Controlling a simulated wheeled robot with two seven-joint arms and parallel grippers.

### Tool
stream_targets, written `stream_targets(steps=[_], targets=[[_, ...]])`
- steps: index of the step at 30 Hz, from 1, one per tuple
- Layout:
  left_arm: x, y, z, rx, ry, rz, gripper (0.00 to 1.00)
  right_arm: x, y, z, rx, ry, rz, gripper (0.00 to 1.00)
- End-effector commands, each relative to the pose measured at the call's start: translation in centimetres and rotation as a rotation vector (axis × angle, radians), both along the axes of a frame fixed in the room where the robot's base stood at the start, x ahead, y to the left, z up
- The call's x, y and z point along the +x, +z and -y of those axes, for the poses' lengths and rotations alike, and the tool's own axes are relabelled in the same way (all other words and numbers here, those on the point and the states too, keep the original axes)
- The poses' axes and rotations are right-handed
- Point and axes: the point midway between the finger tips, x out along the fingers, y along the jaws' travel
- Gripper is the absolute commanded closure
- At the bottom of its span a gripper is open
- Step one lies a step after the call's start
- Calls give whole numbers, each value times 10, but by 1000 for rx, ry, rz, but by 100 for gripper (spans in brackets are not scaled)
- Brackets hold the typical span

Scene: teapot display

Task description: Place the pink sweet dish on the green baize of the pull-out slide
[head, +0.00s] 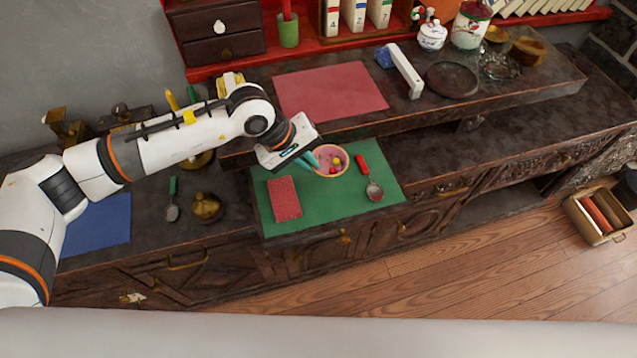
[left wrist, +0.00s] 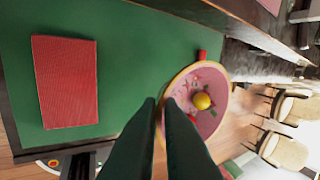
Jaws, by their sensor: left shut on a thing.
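The pink sweet dish (head: 330,161) is a round pink bowl with a few small coloured sweets inside. In the head view it appears over the back middle of the green baize (head: 327,217) of the pull-out slide; I cannot tell whether it touches the baize. My left gripper (head: 313,161) is shut on the left side of its rim. In the left wrist view the dish (left wrist: 207,88) lies beyond the dark fingers (left wrist: 163,104), which hide part of its near rim. My right gripper is not in view.
On the baize, a red patterned block (head: 284,198) lies left of the dish and a red-handled spoon (head: 370,180) lies right of it. A pink mat (head: 330,89) lies on the raised shelf behind. The front of the baize is clear.

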Motion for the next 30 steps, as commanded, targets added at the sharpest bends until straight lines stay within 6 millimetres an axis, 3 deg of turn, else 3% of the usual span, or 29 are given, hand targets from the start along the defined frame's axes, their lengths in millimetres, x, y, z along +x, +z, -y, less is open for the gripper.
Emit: stream_targets(steps=[5,18,29,30], targets=[[-1,-30,-1,0,1,-5,100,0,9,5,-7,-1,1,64],[-1,-76,-1,0,0,-2,100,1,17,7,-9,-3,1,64],[0,-81,-1,-1,-1,0,100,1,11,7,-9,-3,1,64],[0,-80,-1,0,-1,0,89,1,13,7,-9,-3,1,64]])
